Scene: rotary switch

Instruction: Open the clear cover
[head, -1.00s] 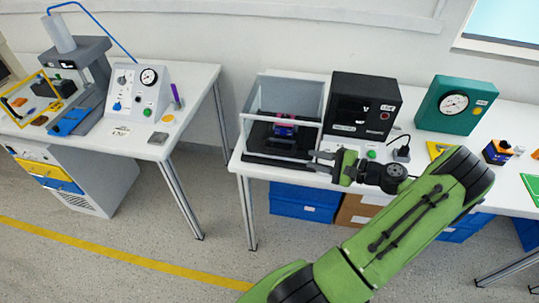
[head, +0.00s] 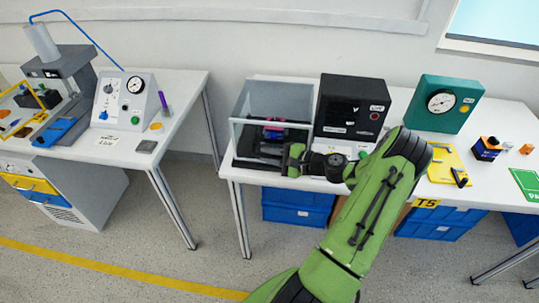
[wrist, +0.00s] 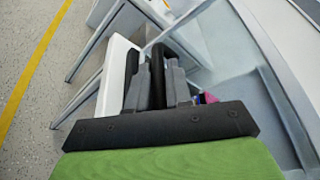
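The clear cover (head: 283,97) is a see-through box with a pale frame. It is down over a black base (head: 243,163) on the right table, with a small dark and pink device (head: 272,132) inside. In the wrist view the cover's clear panel and pale frame (wrist: 268,88) fill the right side. My gripper (head: 270,152) is low at the cover's front. Its two grey fingers (wrist: 162,80) look apart, with a dark bar showing between them. I cannot tell whether they touch the cover. The fingertips are small and partly hidden in the head view.
A black control box (head: 350,106) stands close to the cover's right. A green gauge box (head: 443,104) and a yellow plate (head: 440,165) are further right. Blue bins (head: 297,205) sit under the table. Another table with a press (head: 62,85) stands at left.

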